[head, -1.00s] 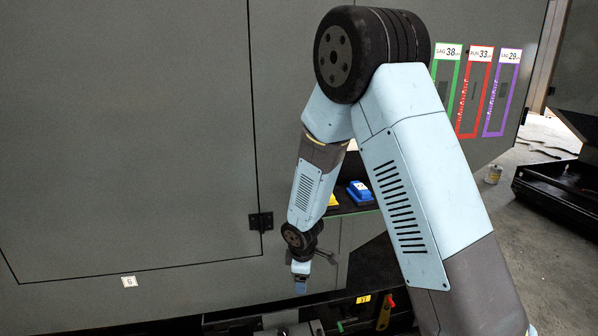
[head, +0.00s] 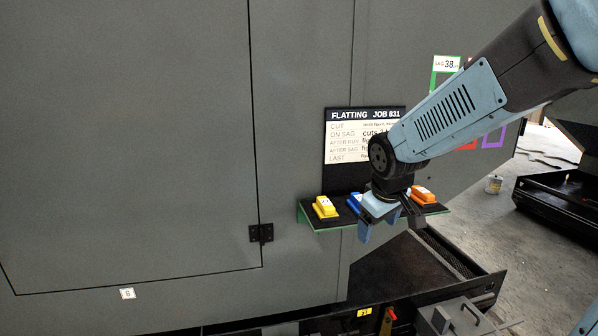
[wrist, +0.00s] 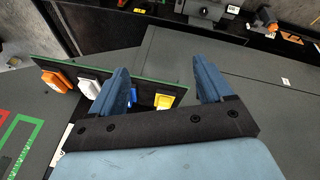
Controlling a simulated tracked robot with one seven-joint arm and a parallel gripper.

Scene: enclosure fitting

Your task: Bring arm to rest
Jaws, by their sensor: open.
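My gripper (head: 388,222) hangs at the end of my arm in the head view, in front of the small green-edged shelf (head: 330,224). It is open, and nothing shows between its two blue fingers in the wrist view (wrist: 163,76). The forearm comes in from the upper right and partly covers the job placard (head: 343,143). On the shelf are a yellow block (head: 325,207), a partly hidden blue block (head: 353,203) and an orange block (head: 424,195). A white block (wrist: 90,86) also shows in the wrist view.
A large grey enclosure wall (head: 130,150) with a hinged panel fills the left. Below the shelf is a dark open tray (head: 430,265) with fittings at its front. Coloured frames under a "38" label (head: 447,64) are partly behind my arm. Floor shows at right.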

